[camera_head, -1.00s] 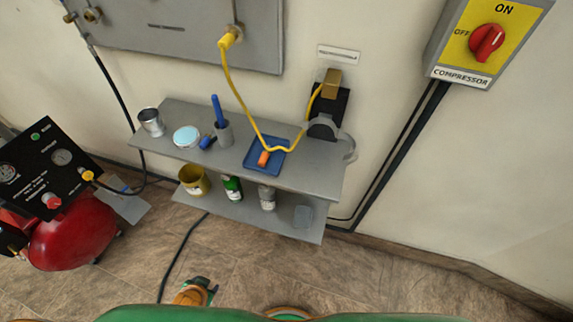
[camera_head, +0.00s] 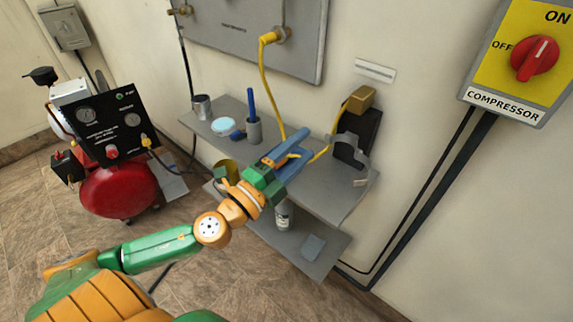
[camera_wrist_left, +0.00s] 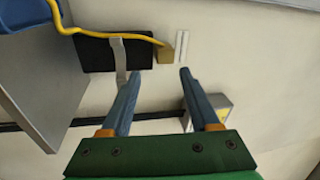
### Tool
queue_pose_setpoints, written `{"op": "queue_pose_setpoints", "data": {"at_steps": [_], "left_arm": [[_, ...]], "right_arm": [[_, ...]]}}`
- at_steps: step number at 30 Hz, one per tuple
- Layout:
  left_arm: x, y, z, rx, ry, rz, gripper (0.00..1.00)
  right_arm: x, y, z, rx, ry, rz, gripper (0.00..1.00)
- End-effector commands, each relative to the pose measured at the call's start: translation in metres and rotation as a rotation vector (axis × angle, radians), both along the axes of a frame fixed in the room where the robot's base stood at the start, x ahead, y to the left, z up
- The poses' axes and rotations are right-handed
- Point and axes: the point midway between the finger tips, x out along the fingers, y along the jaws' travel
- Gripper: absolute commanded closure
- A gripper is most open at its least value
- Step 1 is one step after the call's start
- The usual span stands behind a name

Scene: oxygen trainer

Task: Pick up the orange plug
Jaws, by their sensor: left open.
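The orange plug is not visible now; my left gripper (camera_head: 296,147) covers that part of the upper shelf in the head view. The blue tray (camera_wrist_left: 28,14) shows in part at the top left corner of the left wrist view, with no plug visible on it. My left gripper is open and empty, in front of or above the grey upper shelf (camera_head: 340,195) in the head view. In the left wrist view its fingers (camera_wrist_left: 160,75) are apart and point toward the wall. My right gripper is not in view.
A yellow hose (camera_head: 265,85) runs from the wall panel down to the shelf and up to a brass-coloured block (camera_head: 361,98). A red compressor (camera_head: 118,190) stands at left.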

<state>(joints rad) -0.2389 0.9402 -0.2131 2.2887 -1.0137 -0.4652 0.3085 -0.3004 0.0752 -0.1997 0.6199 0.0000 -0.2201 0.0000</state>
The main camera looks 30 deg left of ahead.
Motion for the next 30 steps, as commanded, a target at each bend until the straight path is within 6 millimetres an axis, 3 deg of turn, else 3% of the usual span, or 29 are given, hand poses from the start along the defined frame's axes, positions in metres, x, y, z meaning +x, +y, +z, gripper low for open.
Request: {"op": "queue_pose_setpoints", "data": {"at_steps": [3,5,7,8,10,13,15,17,26,30], "left_arm": [[-0.005,-0.036,0.005,0.358,-0.077,-0.226,0.38],[-0.01,-0.046,-0.008,0.584,-0.078,-0.342,0.38],[-0.014,-0.041,-0.033,0.883,-0.035,-0.456,0.38],[-0.015,-0.031,-0.046,1.018,0.001,-0.492,0.38],[-0.014,0.009,-0.069,1.332,0.121,-0.535,0.38],[-0.012,0.075,-0.078,1.652,0.3,-0.51,0.38],[-0.011,0.098,-0.077,1.744,0.363,-0.488,0.38],[-0.009,0.105,-0.077,1.77,0.381,-0.478,0.38],[0.003,0.102,-0.088,1.767,0.382,-0.48,0.38],[0.016,0.101,-0.091,1.761,0.38,-0.48,0.38]], "right_arm": [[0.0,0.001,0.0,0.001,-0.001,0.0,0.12],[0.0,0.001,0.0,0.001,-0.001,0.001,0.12],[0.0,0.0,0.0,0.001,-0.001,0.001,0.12],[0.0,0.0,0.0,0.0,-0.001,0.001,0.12],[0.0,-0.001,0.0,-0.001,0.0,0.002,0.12],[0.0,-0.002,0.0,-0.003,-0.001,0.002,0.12],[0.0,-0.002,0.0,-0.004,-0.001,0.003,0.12],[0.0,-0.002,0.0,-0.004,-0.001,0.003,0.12],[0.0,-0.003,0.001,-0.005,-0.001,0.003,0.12],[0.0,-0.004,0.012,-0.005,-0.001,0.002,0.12]]}}
